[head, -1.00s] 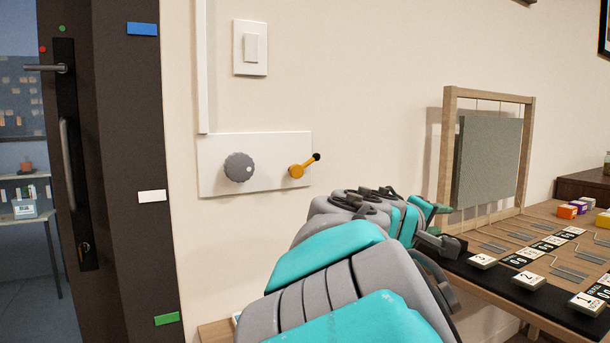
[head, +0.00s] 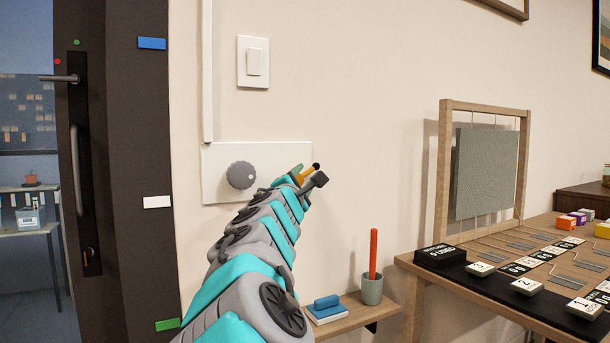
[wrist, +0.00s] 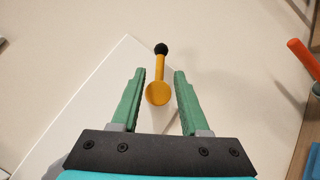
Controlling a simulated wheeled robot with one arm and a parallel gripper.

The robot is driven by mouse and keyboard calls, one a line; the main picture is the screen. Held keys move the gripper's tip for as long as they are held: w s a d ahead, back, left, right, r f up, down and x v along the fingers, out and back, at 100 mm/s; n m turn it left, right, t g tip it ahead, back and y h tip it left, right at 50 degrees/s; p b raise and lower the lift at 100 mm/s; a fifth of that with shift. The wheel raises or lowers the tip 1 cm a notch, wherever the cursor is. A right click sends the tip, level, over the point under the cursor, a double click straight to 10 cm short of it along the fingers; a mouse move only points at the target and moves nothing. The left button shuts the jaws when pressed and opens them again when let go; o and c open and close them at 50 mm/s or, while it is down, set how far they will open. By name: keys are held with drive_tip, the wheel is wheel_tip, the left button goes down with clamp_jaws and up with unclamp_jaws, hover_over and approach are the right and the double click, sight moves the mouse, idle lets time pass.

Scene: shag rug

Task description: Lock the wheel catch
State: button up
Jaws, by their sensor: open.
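The wheel catch looks to be the small orange lever with a black knob (head: 309,171) on the white wall plate (head: 213,185). In the wrist view the orange lever (wrist: 158,92) has its round hub between my fingers, and its black-tipped arm points up and away. My gripper (wrist: 159,85) is open, with one green finger on each side of the lever and a gap on both sides. In the head view my gripper and arm partly cover the lever. A grey round knob (head: 241,175) is on the same plate, left of the lever.
A light switch (head: 253,62) is above the plate. Below right, a small shelf (head: 345,318) bears a blue-topped block (head: 326,308) and a cup (head: 372,290) with a red stick. A table with a wooden frame (head: 445,170) stands at right. A dark door (head: 125,200) is at left.

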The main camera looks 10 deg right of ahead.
drive_tip(key=shift+x, duration=0.95)
clamp_jaws()
